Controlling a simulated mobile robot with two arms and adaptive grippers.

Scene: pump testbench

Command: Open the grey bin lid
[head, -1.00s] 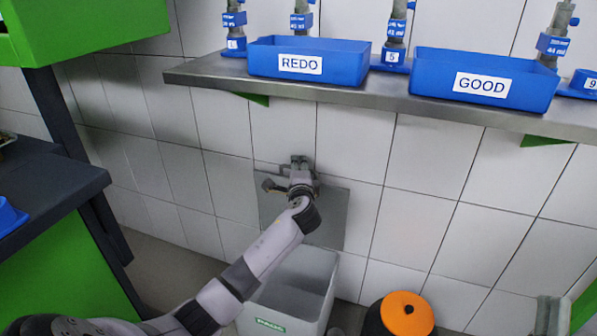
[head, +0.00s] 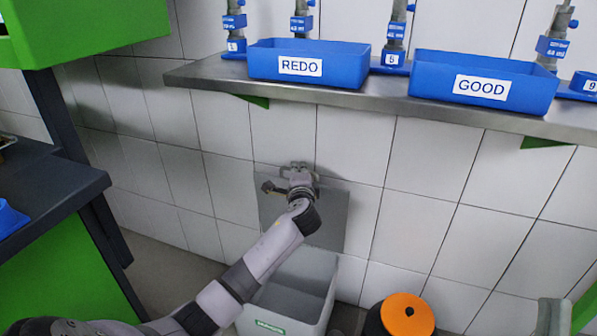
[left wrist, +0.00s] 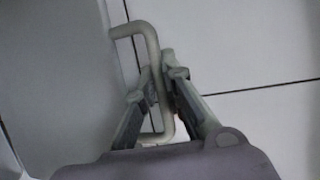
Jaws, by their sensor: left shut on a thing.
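The grey bin (head: 295,290) stands on the floor against the tiled wall, and its inside shows. Its grey lid (head: 331,215) is raised, standing nearly upright near the wall behind the bin. My left gripper (head: 299,168) is at the lid's upper edge. In the left wrist view its two fingers (left wrist: 160,88) are closed on the lid's pale handle (left wrist: 124,31), and the lid's grey surface (left wrist: 60,85) fills the left side. My left arm hides part of the lid and the bin's left side. My right gripper does not show.
A metal shelf (head: 345,104) above holds the blue REDO bin (head: 345,62), the blue GOOD bin (head: 430,80) and several pumps in blue stands. A black container with an orange lid (head: 407,314) stands right of the bin. A dark table (head: 50,190) is at left.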

